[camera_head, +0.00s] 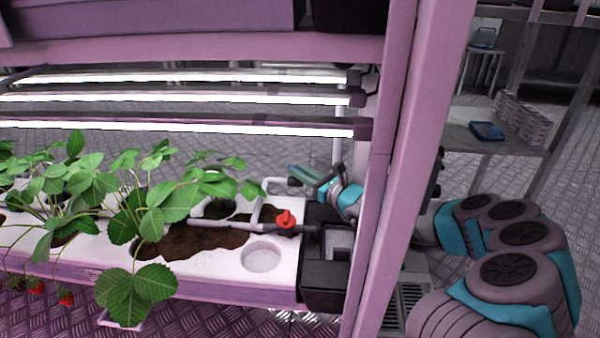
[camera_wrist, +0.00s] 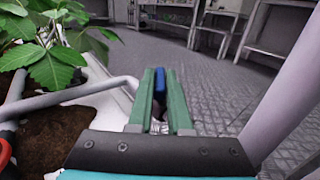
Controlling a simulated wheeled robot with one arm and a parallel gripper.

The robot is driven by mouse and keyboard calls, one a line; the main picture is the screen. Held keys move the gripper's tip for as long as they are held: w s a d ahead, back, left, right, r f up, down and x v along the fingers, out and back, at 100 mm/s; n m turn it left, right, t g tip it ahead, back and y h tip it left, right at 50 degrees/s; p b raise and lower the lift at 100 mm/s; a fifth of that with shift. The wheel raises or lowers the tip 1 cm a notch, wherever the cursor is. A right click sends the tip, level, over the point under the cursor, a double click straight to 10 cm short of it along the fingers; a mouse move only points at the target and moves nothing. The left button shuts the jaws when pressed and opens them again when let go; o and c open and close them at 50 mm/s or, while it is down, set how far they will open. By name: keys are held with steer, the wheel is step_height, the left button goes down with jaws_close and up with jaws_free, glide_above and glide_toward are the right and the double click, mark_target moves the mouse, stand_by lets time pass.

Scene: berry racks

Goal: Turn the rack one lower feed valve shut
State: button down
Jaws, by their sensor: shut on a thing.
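A red valve handle (camera_head: 286,219) sits on a grey feed pipe (camera_head: 225,229) at the right end of the lower planter. Part of a red thing (camera_wrist: 4,153) shows at the left edge of the wrist view. My gripper (camera_head: 298,173) is beyond and above the red handle, apart from it, beside the rack's post. In the wrist view, the green fingers of my gripper (camera_wrist: 160,82) are closed on a small blue piece (camera_wrist: 160,80). Most of this piece is hidden between the fingers. I cannot tell what it belongs to.
Strawberry plants (camera_head: 140,195) fill the white planter (camera_head: 262,283) to the left. A black box (camera_head: 322,278) is at its right end. The pink post (camera_head: 405,150) stands between my arm and the planter. A shelf (camera_head: 470,138) with a blue tray (camera_head: 487,130) is behind.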

steer(key=shift+r+m+t+h, duration=0.2)
steer(key=shift+m+t+h, duration=0.1)
steer(key=shift+t, duration=0.1)
steer(key=shift+a, duration=0.1)
steer(key=p, duration=0.1)
steer(key=m+t+h+p, duration=0.1)
steer(key=p, duration=0.1)
steer(key=shift+s+a+r, duration=0.1)
steer(key=shift+a+r, duration=0.05)
steer(key=shift+r, duration=0.25)
steer(key=p, duration=0.2)
steer(key=shift+m+t+h+p, duration=0.3)
steer(key=shift+p, duration=0.05)
steer(key=shift+f+p, duration=0.1)
steer(key=shift+p, duration=0.45)
steer(key=shift+f+h+p, duration=0.25)
steer(key=shift+h+p, duration=0.15)
steer(key=shift+p, duration=0.2)
steer(key=shift+f+m+t, duration=0.2)
steer(key=shift+m+t, duration=0.1)
